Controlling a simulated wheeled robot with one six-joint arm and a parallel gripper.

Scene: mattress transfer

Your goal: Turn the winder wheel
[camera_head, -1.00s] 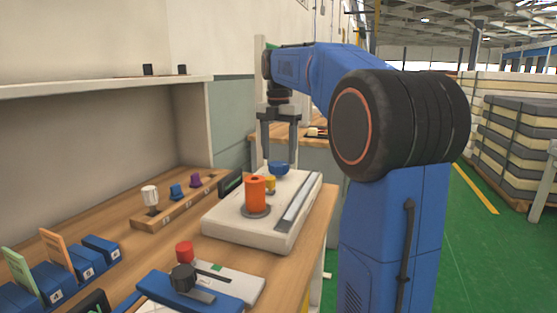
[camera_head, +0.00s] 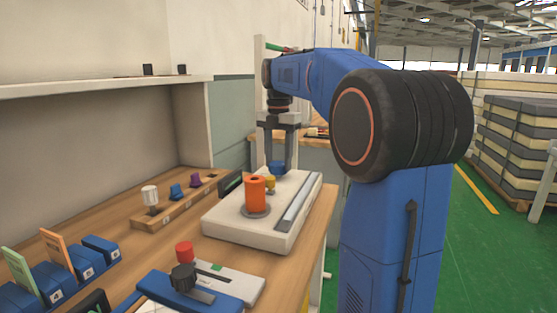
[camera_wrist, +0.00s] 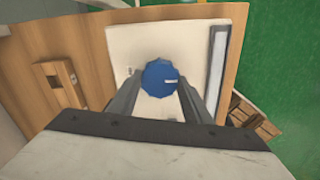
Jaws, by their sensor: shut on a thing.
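The winder wheel is a small blue knob (camera_head: 277,167) at the back of a white winder box (camera_head: 222,219) on the wooden bench. In the wrist view the blue wheel (camera_wrist: 159,77) lies between my two fingers, with a pale mark pointing right. My gripper (camera_head: 278,165) points straight down and is shut on the wheel, a finger on each side. An orange spool (camera_head: 255,193) stands upright on a grey disc at the front of the box. A small yellow piece (camera_head: 270,184) sits between the spool and the wheel.
A metal strip (camera_head: 300,200) runs along the box's right side. A wooden rack (camera_head: 180,206) with white, blue and purple pegs stands to the left. A red button (camera_head: 184,252) and black knob (camera_head: 183,277) are in front. Stacked mattresses (camera_head: 520,140) stand far right.

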